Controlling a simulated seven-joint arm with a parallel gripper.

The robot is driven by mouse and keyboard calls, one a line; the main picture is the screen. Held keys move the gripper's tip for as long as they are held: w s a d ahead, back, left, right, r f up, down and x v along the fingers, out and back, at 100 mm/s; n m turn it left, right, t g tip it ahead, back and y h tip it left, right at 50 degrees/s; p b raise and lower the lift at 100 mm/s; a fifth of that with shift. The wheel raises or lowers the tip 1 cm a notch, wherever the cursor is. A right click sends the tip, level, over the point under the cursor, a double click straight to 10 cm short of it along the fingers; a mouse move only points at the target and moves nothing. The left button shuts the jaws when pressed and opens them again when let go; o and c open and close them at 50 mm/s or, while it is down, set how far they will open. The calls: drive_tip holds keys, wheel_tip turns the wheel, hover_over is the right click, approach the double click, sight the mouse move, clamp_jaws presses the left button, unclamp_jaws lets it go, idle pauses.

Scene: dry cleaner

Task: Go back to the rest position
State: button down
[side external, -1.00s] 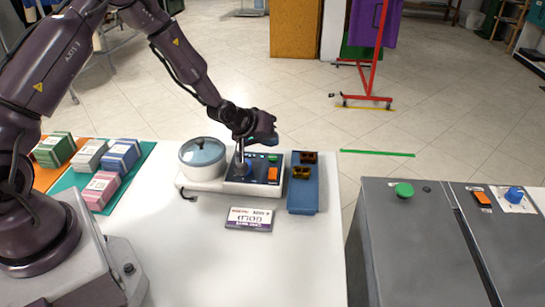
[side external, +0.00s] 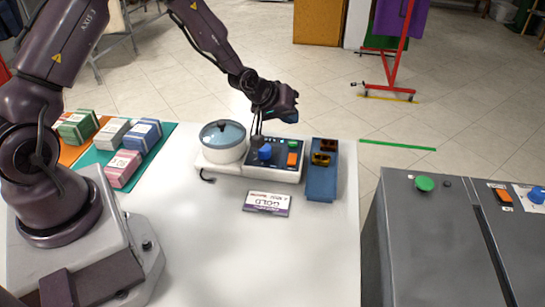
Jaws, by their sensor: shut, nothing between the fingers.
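My arm reaches over from the base at the left, bent above the table.
A lidded round pot (side external: 223,146) is left of the panel. A blue tray (side external: 321,184) with amber pieces is right of it. A GOLD card (side external: 267,203) lies in front. Several boxes (side external: 112,141) stand at left, a grey cabinet (side external: 420,240) at right. The front table is clear.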

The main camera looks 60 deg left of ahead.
drive_tip(key=s+g, duration=0.1)
drive_tip(key=s+f+m, duration=0.1)
drive_tip(key=s, duration=0.1)
drive_tip(key=s+g, duration=0.1)
drive_tip(key=shift+s+d+f+g, duration=0.2)
drive_tip(key=shift+f+g, duration=0.1)
drive_tip(key=shift+f, duration=0.1)
drive_tip(key=s+d+r+m, duration=0.3)
drive_tip(key=s+r, duration=0.9)
drive_tip(key=r, duration=0.1)
drive_tip(key=s+d+r+m, duration=0.3)
drive_tip(key=s+r, duration=0.9)
drive_tip(key=s, duration=0.1)
drive_tip(key=shift+s+r+m+y, duration=0.3)
drive_tip(key=shift+r+m, duration=0.1)
